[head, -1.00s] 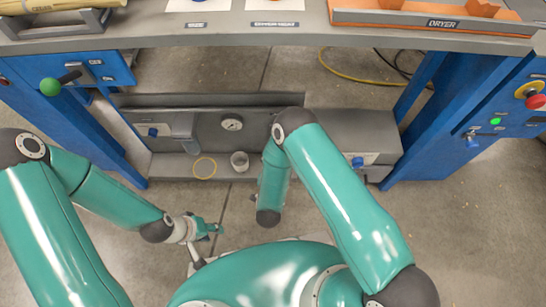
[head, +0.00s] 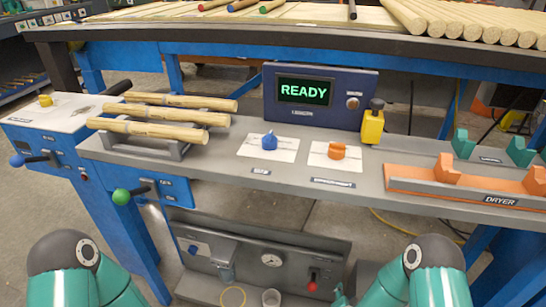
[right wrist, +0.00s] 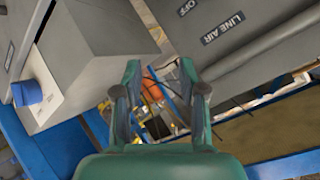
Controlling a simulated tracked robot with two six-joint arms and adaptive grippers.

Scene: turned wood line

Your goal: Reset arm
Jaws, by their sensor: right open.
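My right gripper (head: 341,296) shows only as a small teal tip at the bottom edge of the head view, a little right of a red-knobbed lever (head: 313,280). In the right wrist view the right gripper (right wrist: 162,92) is open, its two fingers apart with nothing between them. My right arm (head: 430,275) is folded, with its elbow at the lower right. My left arm (head: 75,265) shows at the lower left; its gripper is out of view.
A grey shelf carries turned sticks (head: 165,117), a READY display (head: 305,92), blue (head: 269,141) and orange (head: 337,150) knobs and an orange dryer rack (head: 470,192). Below is a grey panel with a gauge (head: 271,260). A LINE AIR label (right wrist: 223,27) shows in the wrist view.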

